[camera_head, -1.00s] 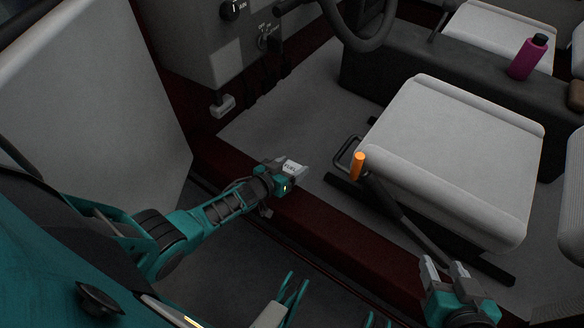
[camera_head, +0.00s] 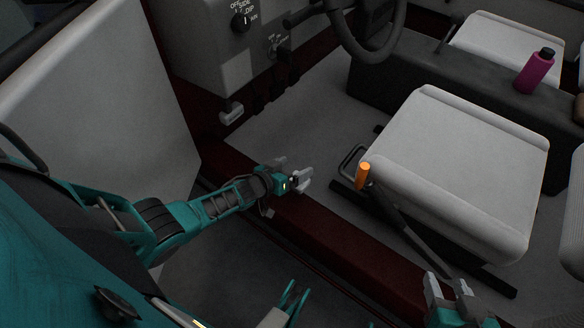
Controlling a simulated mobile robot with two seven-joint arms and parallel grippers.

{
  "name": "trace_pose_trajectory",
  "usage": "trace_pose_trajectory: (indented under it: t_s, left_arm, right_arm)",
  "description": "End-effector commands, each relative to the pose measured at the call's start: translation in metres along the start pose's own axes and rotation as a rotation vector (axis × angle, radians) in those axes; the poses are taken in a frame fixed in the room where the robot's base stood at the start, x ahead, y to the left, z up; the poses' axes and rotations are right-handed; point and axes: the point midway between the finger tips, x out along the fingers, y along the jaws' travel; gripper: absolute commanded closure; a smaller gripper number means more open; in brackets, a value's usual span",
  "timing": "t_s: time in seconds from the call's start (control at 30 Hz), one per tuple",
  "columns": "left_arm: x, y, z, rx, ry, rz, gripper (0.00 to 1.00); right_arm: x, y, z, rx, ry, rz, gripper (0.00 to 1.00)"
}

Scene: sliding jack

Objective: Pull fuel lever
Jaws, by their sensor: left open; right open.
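A pale grey handle (camera_head: 231,113) sticks out low on the grey dash panel (camera_head: 205,62) at upper left. It may be the fuel lever; I can read no fuel label on it. My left gripper (camera_head: 291,168) is open and empty over the dark red door sill, apart from the handle, to its lower right.
A lever with an orange grip (camera_head: 363,176) stands beside a pale seat (camera_head: 455,170). A steering wheel (camera_head: 365,35) is at the top. Grey floor (camera_head: 295,130) is clear between dash and seat.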

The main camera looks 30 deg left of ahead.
Motion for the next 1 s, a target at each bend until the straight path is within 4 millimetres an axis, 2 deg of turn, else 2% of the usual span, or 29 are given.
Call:
trace_pose_trajectory:
  t_s: [0.17,0.4,0.53,0.7,1.0]
  left_arm:
    - [-0.012,0.001,-0.002,-0.001,-0.001,0.000,0.11]
    - [-0.053,0.001,-0.003,0.000,-0.003,-0.001,0.11]
    - [-0.068,0.000,-0.002,-0.001,-0.001,-0.001,0.11]
    - [-0.076,0.000,-0.001,0.000,0.001,0.000,0.11]
    - [-0.075,-0.001,0.000,0.000,0.001,-0.001,0.11]
  right_arm:
    - [-0.006,-0.001,-0.011,0.006,0.009,0.001,0.51]
    - [-0.017,-0.001,-0.026,0.008,0.009,0.007,0.51]
    - [-0.021,-0.001,-0.031,0.008,0.008,0.007,0.51]
    - [-0.022,0.000,-0.032,0.007,0.006,0.007,0.51]
    - [-0.022,0.002,-0.029,-0.004,0.001,0.007,0.51]
